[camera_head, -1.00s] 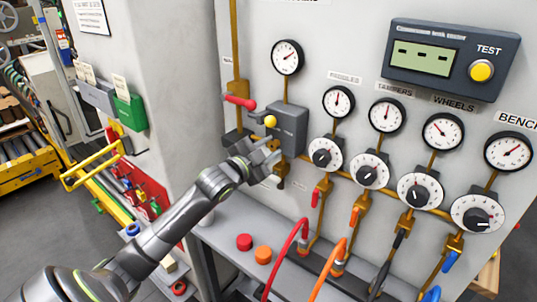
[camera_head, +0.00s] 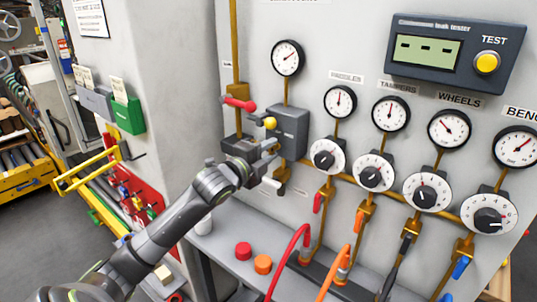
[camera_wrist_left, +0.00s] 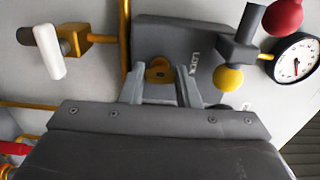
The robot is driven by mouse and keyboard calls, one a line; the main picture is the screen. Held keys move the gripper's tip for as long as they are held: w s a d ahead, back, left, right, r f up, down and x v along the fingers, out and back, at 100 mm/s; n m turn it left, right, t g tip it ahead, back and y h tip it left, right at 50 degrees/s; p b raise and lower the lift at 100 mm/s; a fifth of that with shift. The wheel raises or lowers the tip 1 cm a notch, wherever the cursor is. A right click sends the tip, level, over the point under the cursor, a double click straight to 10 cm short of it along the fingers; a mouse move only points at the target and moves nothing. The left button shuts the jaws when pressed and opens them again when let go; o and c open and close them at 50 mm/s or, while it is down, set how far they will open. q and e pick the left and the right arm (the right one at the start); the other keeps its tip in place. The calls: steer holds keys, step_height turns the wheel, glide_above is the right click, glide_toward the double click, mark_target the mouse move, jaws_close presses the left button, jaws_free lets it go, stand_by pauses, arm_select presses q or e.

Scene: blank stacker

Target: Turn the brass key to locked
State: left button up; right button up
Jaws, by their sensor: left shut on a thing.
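The brass key (camera_wrist_left: 158,69) sits on the face of a grey lock box (camera_wrist_left: 215,45), beside a small printed word that looks like "LOCK". In the left wrist view my left gripper (camera_wrist_left: 160,76) has one finger on each side of the key and is shut on it. In the head view the gripper (camera_head: 268,158) is at the left front of the grey box (camera_head: 291,128), and its fingers hide the key. I cannot read the key's turn angle clearly. My right gripper is not in view.
A yellow ball knob (camera_head: 270,123) and a red handle (camera_head: 240,103) stick out close above my gripper. A white lever (camera_head: 272,186) is just below it. Gauges and dials (camera_head: 327,156) line the panel to the right. Red and orange hoses (camera_head: 345,262) rise from the shelf.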

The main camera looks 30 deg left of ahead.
arm_select(q)
steer(key=shift+f, duration=0.1)
stand_by(0.4)
steer(key=o, duration=1)
steer(key=shift+s+a+p, duration=0.2)
steer(key=shift+s+p, duration=0.3)
steer(key=shift+s, duration=2.4)
steer(key=shift+s+a+p, duration=0.25)
steer(key=shift+s+p, duration=0.25)
steer(key=shift+s, duration=2.4)
steer(key=shift+s+a+p, duration=0.2)
steer(key=shift+s+p, duration=0.3)
steer(key=shift+s, duration=2.4)
